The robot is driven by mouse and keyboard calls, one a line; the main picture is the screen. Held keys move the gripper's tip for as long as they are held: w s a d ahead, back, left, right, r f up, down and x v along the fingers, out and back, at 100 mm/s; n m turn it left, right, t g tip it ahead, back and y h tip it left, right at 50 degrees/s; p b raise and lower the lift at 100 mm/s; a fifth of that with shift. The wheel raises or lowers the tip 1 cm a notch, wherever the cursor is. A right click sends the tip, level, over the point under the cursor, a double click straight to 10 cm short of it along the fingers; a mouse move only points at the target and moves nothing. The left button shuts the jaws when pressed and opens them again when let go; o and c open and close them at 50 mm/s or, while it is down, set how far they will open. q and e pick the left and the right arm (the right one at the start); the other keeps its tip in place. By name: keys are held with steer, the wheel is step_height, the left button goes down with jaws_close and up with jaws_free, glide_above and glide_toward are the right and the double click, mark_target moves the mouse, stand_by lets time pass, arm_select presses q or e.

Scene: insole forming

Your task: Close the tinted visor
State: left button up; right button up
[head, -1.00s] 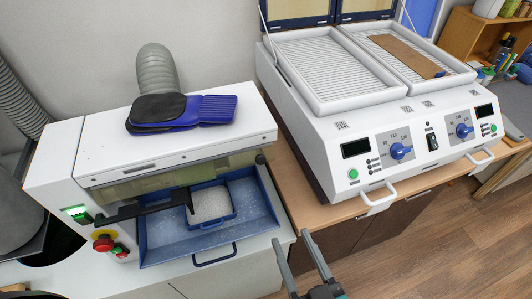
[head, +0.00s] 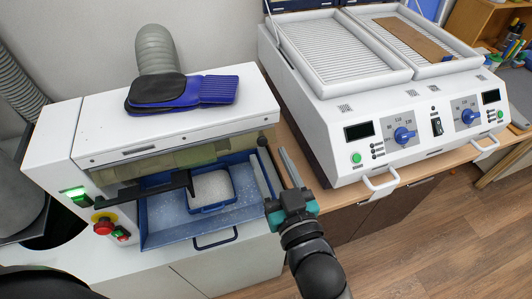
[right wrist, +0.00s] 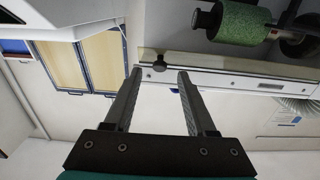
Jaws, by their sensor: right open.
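The tinted visor (head: 185,160) is a see-through olive-yellow panel along the front of the white machine (head: 180,128), under its hood edge and above the blue tray. A small dark knob (head: 262,142) sits at its right end. My right gripper (head: 270,150) is open, its fingers reaching up toward that knob. In the right wrist view, the knob (right wrist: 159,63) shows just beyond and between the open fingertips (right wrist: 159,74); I cannot tell if they touch it. Nothing is held. My left gripper is out of view.
Blue insoles (head: 205,90) lie on the hood. A white heating unit (head: 350,110) stands close on the right. A green roller (right wrist: 238,22) shows inside the machine.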

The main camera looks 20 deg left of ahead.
mark_target(263, 144)
steer(key=shift+b+x, duration=0.5)
steer(key=shift+x, duration=1.1)
steer(key=shift+c, duration=0.3)
jaws_close()
